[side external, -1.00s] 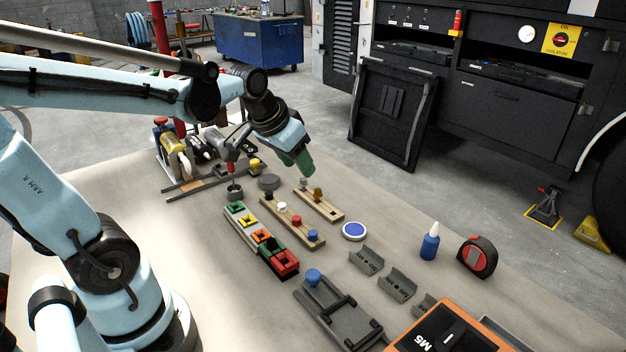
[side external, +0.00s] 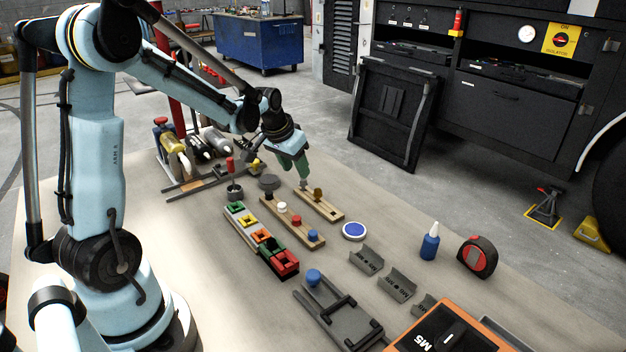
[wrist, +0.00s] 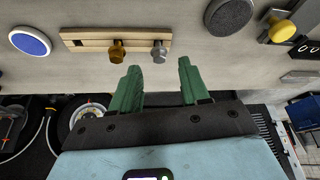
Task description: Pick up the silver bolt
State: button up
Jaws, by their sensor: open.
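The silver bolt (wrist: 159,51) stands in the end of a light wooden strip (wrist: 88,41), beside a brass bolt (wrist: 117,51). In the side view the strip (side external: 331,212) lies on the table, with the brass bolt (side external: 318,193) upright in it. There the silver bolt (side external: 303,184) shows small, just below the green fingertips. My gripper (wrist: 158,69) is open and empty. In the wrist view the silver bolt lies just beyond the fingertips, in line with the gap between them. In the side view my gripper (side external: 299,172) is close above that end of the strip.
A second wooden strip (side external: 287,220) with coloured knobs and a row of coloured blocks (side external: 262,240) lie left of the strip. A dark grey disc (side external: 269,182) sits nearby, and a blue-topped disc (side external: 355,230) lies to the right. Right of the strip's far end is bare table.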

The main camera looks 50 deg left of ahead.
aim_at(303, 186)
jog(key=shift+x, duration=3.05)
jog(key=shift+d, duration=0.1)
jog(key=shift+c, duration=0.3)
grip_shut()
jog(key=shift+r, duration=0.1)
